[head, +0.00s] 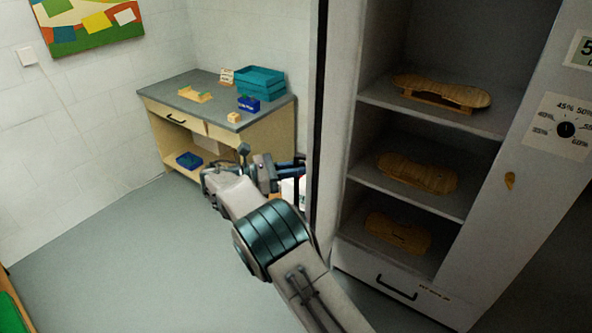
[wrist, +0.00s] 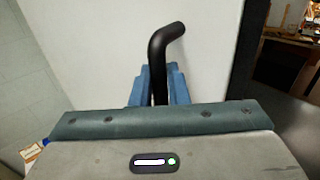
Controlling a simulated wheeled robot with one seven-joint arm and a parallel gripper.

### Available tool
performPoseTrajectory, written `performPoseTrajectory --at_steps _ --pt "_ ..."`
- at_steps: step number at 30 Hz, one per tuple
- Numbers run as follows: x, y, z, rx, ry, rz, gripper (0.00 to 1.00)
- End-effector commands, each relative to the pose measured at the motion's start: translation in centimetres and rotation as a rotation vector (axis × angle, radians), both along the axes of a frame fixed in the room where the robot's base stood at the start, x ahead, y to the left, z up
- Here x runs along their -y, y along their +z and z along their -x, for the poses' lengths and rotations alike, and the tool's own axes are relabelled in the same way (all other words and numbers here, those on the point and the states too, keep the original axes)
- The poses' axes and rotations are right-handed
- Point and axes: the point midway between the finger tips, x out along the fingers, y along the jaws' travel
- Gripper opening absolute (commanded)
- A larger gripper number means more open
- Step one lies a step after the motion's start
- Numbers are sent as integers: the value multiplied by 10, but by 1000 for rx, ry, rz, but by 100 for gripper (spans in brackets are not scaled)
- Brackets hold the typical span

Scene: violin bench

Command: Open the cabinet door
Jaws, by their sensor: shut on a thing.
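The tall grey cabinet (head: 510,180) stands at the right of the head view with its inside showing. Its door (head: 317,110) stands swung open and is seen nearly edge-on at the cabinet's left side. In the wrist view the door (wrist: 208,60) is a pale flat panel with a bent black bar handle (wrist: 166,42). My gripper (wrist: 158,88) is shut on this handle, with one blue finger on each side of it. In the head view my gripper (head: 292,168) is at the door's left side, and the handle is mostly hidden there.
Cabinet shelves hold brown violin-shaped wooden pieces (head: 417,172). Below is a drawer (head: 392,285) with a black handle. A workbench (head: 168,112) with teal trays (head: 260,83) and a blue box (head: 248,103) stands behind my arm. The floor (head: 130,265) at left is clear.

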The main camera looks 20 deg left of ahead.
Motion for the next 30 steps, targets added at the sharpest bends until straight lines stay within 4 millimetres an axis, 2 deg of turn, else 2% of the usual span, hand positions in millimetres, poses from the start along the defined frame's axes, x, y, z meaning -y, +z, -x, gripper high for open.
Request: performPoseTrajectory --at_steps 5,6,8,20,30 --pt "1 4 -2 7 0 2 0" --pt "1 4 -2 7 0 2 20" --pt "1 3 -1 7 1 2 33" --pt "-10 0 6 4 10 0 33" --pt "-55 -2 36 5 8 0 33"
